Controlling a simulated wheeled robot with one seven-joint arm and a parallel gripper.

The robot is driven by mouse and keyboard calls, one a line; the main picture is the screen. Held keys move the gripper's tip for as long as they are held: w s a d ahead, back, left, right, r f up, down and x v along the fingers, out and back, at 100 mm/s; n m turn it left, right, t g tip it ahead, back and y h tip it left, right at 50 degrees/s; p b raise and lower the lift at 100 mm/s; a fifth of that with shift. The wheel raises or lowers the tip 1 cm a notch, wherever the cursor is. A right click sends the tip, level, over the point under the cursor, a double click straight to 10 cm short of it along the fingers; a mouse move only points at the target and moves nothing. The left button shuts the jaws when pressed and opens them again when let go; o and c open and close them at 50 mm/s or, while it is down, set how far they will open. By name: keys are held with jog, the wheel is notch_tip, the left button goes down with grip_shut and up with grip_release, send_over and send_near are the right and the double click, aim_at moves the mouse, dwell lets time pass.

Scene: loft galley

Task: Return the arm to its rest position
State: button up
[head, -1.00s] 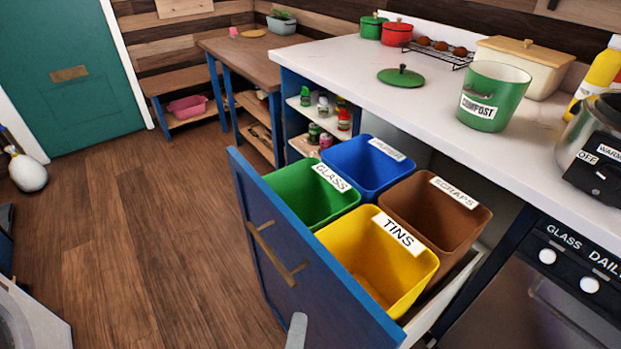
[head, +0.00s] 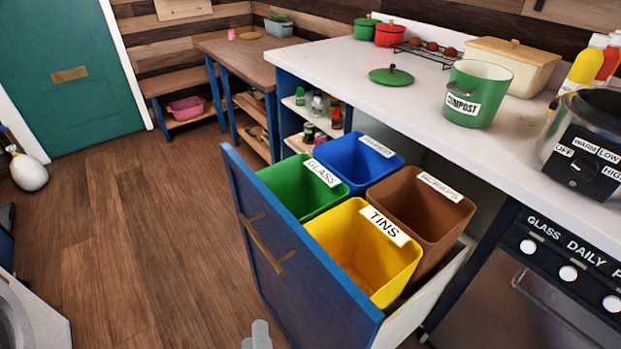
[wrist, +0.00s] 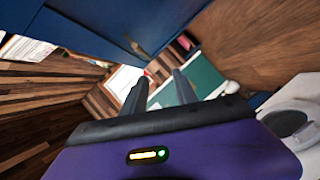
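My gripper (wrist: 160,78) shows in the wrist view with its two dark fingers apart and nothing between them. In the head view only a small grey tip of my arm's end (head: 258,336) shows at the bottom edge, in front of the open drawer's blue front (head: 285,265). The rest of my arm is out of that view. In the wrist view a blue panel with a handle (wrist: 138,47) lies beyond the fingers at the top, and the green door (wrist: 203,76) shows past them.
The pulled-out drawer holds green glass (head: 290,190), blue (head: 355,165), yellow tins (head: 345,245) and brown scraps (head: 415,215) bins, all looking empty. A green compost pot (head: 485,95) stands on the white counter (head: 400,110). Wooden floor (head: 140,240) left of the drawer is clear.

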jog(key=s+d+r+m+h+p, duration=0.1)
jog(key=s+d+r+m+p, duration=0.1)
jog(key=s+d+m, duration=0.3)
jog(key=s+d+r+m+h+p, duration=0.1)
jog(key=s+d+r+m+p, duration=0.2)
jog(key=s+d, duration=0.5)
jog(key=s+d+r+m+h+p, duration=0.1)
jog(key=s+d+r+m+p, duration=0.2)
jog(key=d, duration=1.2)
jog(key=s+r+m, duration=0.1)
jog(key=s+m, duration=0.2)
jog(key=shift+s+d+r+m+g+h, duration=0.2)
jog(key=shift+s+d+m+g+h, duration=0.1)
jog(key=shift+m+g+h, duration=0.1)
